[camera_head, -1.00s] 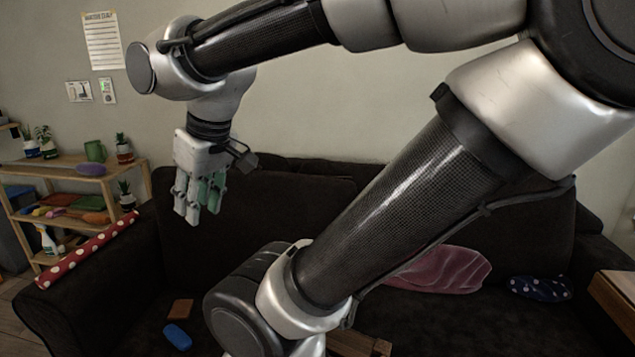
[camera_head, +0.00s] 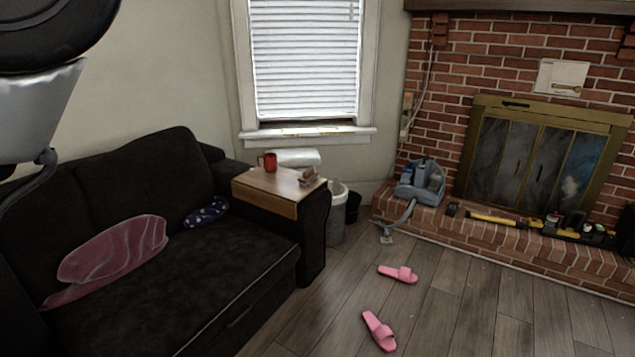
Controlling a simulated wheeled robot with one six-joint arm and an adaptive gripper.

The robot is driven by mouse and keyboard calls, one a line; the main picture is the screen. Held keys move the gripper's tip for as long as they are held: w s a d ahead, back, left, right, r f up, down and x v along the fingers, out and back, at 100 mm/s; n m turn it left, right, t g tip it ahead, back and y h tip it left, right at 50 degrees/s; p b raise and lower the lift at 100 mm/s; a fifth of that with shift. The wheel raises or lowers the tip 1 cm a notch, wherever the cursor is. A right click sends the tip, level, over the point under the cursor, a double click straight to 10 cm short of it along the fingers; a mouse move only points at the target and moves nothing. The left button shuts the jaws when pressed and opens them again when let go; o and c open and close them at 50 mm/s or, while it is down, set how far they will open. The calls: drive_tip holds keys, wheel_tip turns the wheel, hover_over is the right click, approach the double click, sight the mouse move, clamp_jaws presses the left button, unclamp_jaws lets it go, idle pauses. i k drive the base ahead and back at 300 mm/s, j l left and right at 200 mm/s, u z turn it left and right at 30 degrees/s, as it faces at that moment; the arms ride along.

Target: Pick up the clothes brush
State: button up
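I cannot surely make out the clothes brush. A small brownish thing (camera_head: 307,177) lies at the right end of the wooden tray top (camera_head: 265,188) on the sofa's arm; it could be a brush, but it is too small to tell. My gripper is outside the view; only part of my arm shows at the upper left.
A red mug (camera_head: 269,162) stands on the same tray top. Pink slippers (camera_head: 379,331) lie on the otherwise open floor.

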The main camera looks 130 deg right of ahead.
sight(308, 176)
drive_tip(key=j+z, duration=0.1)
drive_tip(key=z, duration=4.2)
drive_tip(key=u, duration=1.55)
drive_tip(key=k+l+u, duration=0.1)
drive_tip(key=u, duration=0.25)
drive_tip(key=k+l+u, duration=0.15)
drive_tip(key=u, duration=0.15)
drive_tip(key=k+l+u, duration=0.1)
drive_tip(key=u, duration=0.25)
drive_tip(key=l+z, duration=0.1)
drive_tip(key=z, duration=2.2)
